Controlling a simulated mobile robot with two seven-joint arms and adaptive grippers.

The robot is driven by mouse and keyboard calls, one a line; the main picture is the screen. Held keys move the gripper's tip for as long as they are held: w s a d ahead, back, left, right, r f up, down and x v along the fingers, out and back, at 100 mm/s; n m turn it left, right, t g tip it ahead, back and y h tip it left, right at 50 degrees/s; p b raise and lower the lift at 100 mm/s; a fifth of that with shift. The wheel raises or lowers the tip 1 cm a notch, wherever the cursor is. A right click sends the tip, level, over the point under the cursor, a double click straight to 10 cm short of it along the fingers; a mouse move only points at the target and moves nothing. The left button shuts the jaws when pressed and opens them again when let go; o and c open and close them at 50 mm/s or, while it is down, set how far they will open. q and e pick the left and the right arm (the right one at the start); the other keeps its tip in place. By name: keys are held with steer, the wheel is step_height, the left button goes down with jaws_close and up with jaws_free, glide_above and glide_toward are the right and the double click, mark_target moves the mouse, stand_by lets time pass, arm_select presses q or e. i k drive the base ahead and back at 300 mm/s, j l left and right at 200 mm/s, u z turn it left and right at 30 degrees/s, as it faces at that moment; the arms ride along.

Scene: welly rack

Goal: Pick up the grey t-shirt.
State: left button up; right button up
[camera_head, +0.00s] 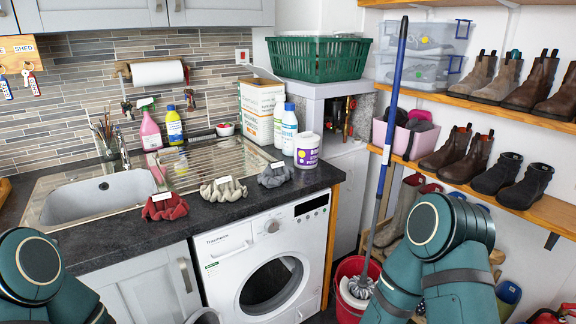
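The grey t-shirt (275,175) lies crumpled on the dark worktop, to the right of a cream crumpled cloth and in front of the metal drainer. A small white label shows at its top. My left arm comes in at the bottom left corner and my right arm at the bottom right. Both grippers are outside the picture, so I cannot see their fingers. Neither arm is near the t-shirt.
A cream cloth (222,190) and a red cloth (165,207) lie on the worktop (120,238). A purple-and-white tub (307,151) and white bottles (289,130) stand behind the t-shirt. A blue-handled mop (394,95) leans at the right, in a red bucket (346,312).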

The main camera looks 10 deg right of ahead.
mark_target(276, 173)
steer(key=l, duration=0.5)
steer(key=i+l+u, duration=0.1)
steer(key=l, duration=0.35)
steer(key=i+l+u, duration=0.15)
steer(key=i+l, duration=0.55)
steer(key=i, duration=0.15)
steer(key=i+j, duration=0.25)
steer(key=i, duration=0.3)
